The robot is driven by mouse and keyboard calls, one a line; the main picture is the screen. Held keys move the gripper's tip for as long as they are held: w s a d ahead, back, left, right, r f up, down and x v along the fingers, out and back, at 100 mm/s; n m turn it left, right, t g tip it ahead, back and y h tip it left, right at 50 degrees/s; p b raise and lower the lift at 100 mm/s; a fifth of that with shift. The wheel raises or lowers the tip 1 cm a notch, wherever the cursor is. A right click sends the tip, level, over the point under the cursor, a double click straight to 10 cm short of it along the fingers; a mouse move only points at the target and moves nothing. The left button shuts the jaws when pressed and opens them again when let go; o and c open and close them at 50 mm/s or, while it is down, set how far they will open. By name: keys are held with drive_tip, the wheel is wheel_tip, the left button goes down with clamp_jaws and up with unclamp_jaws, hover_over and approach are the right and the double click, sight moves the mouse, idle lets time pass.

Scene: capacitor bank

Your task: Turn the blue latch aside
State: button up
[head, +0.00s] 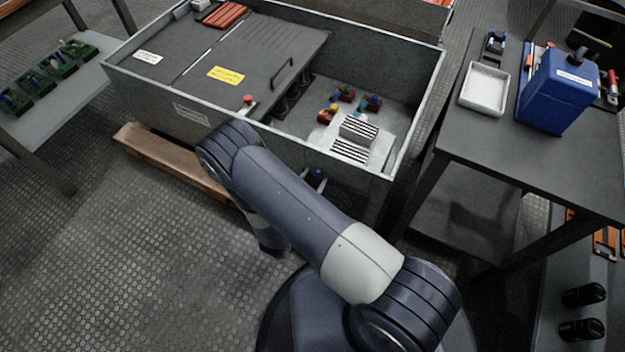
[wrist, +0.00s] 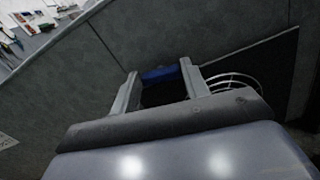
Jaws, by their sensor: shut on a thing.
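The blue latch (wrist: 160,75) is on the outer side of the large grey box, seen in the wrist view. My gripper (wrist: 160,72) has one finger on each side of it, and the jaws are shut on it. My arm hides much of that side.
The open grey box (head: 405,120) holds red, yellow and blue parts and striped blocks (head: 358,130). A wooden beam (head: 170,160) lies at its base. The floor at front left is clear.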

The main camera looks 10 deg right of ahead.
drive_tip(key=c, duration=0.3)
drive_tip(key=shift+n+b, duration=0.45)
drive_tip(key=shift+n, duration=0.55)
drive_tip(key=shift+c, duration=0.2)
drive_tip(key=o, duration=1)
drive_tip(key=shift+a, duration=0.1)
drive_tip(key=p+v, duration=0.2)
drive_tip(key=v, duration=0.8)
drive_tip(key=shift+s+a, duration=0.2)
drive_tip(key=shift+s, duration=0.05)
